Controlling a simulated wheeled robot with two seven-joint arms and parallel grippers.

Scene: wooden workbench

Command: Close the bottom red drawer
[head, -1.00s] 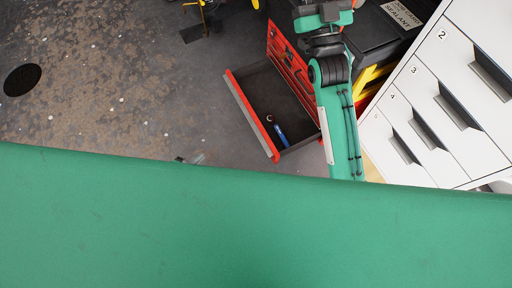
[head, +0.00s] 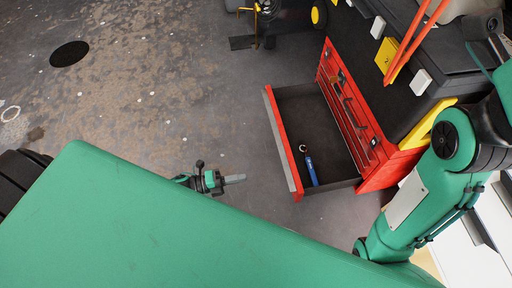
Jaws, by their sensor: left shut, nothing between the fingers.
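The bottom red drawer (head: 282,140) is pulled out of the red tool chest (head: 379,110). Its red front with a grey outer face points left in the head view. A tool with a blue handle (head: 311,171) lies in the drawer's lower left corner. My left gripper (head: 240,178) is shut and empty. Its fingers point right, toward the lower end of the drawer front, with a visible gap between them. My right arm passes along the right side of the view; its gripper is outside the picture.
Dark items and orange-red bars (head: 413,45) lie on top of the chest. A white drawer cabinet (head: 470,255) stands at the lower right. A wheeled object (head: 280,15) is at the top. The stained floor left of the drawer is mostly clear.

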